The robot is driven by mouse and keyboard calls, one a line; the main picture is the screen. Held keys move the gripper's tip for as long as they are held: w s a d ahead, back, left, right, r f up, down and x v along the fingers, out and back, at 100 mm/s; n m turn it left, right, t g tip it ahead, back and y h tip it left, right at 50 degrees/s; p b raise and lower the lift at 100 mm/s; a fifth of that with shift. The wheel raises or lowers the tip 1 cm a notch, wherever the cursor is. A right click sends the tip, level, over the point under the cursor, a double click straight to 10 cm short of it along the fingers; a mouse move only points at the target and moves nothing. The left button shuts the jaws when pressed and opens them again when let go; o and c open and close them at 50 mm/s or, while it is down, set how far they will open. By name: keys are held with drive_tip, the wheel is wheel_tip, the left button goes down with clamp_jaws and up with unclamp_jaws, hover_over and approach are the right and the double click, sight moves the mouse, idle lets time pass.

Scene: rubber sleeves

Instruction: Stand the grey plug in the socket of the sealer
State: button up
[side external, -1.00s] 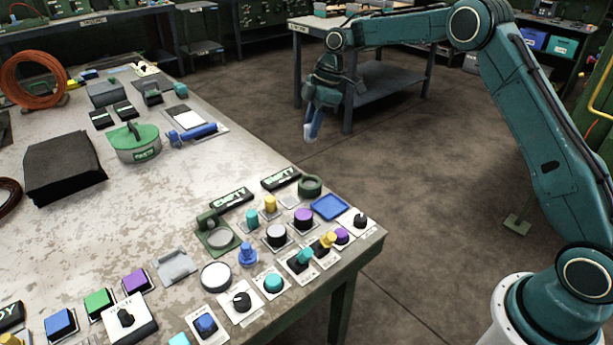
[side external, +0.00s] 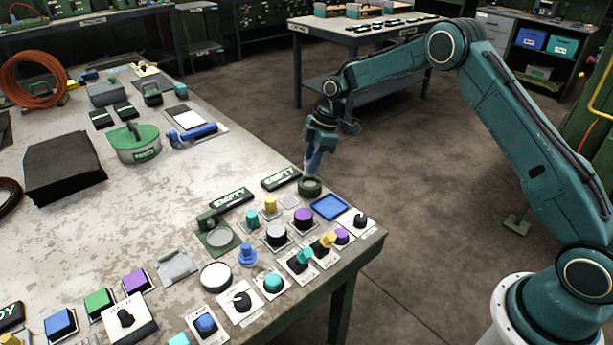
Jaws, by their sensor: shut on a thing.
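My gripper (side external: 314,160) points down over the back right part of the workbench, its blue fingers shut on a small pale thing. I take this to be the grey plug (side external: 309,174), though it is small and mostly hidden by the fingers. Its lower end is just above or at a dark green ring-shaped socket (side external: 310,187). I cannot tell whether it touches or is inside. A green device with a round plate and hinge block (side external: 217,238) stands further left. I cannot tell which of the two green parts is the sealer.
Black signs (side external: 281,178) lie left of the ring. A blue square tray (side external: 330,207) lies to its right. Several coloured knobs and buttons, such as a purple knob (side external: 303,216), crowd the front. The bench's right edge (side external: 352,193) is close by.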

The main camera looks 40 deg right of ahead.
drive_tip(key=shift+f, duration=1.7)
drive_tip(key=shift+f, duration=0.15)
drive_tip(key=o, duration=1)
drive_tip(key=v, duration=1.2)
drive_tip(key=shift+r, duration=0.25)
